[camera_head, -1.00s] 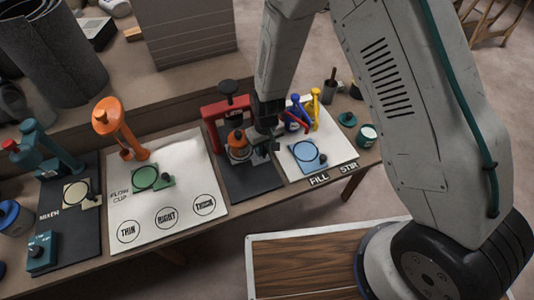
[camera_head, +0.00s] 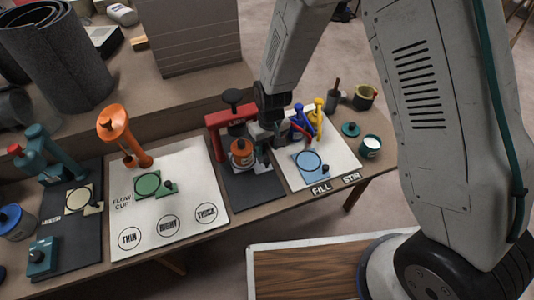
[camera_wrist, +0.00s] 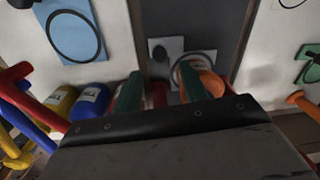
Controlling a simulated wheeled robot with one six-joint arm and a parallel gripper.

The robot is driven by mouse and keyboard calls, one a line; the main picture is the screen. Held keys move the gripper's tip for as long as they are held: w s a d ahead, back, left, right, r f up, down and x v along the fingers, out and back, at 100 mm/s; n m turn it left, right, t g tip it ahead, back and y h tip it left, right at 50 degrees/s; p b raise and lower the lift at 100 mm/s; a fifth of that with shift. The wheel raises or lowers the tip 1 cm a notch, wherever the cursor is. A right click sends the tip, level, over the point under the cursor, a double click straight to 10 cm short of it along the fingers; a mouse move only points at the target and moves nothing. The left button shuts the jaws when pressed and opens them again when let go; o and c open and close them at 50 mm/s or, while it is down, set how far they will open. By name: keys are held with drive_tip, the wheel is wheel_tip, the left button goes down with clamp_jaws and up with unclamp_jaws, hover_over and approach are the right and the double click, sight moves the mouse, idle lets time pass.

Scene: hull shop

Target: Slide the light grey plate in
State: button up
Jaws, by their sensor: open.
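The light grey plate (camera_head: 263,168) lies on the dark mat (camera_head: 245,199) beside the orange can in the red frame (camera_head: 216,123). In the wrist view the plate (camera_wrist: 174,46) shows flat, with a small dark knob (camera_wrist: 158,53) on it. A dark ring shows partly behind my right finger. My gripper (camera_head: 263,138) is above and beyond the plate, next to the red frame. In the wrist view its two teal fingers (camera_wrist: 160,88) are apart, with the plate ahead of their tips and apart from them. The orange can (camera_wrist: 212,82) is partly hidden by my right finger.
To the right a white sheet holds a blue plate (camera_head: 309,163) and blue and yellow clamps (camera_head: 316,118). To the left a white sheet holds a green plate (camera_head: 148,184) and an orange stand (camera_head: 121,133).

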drive_tip(key=shift+r, duration=1)
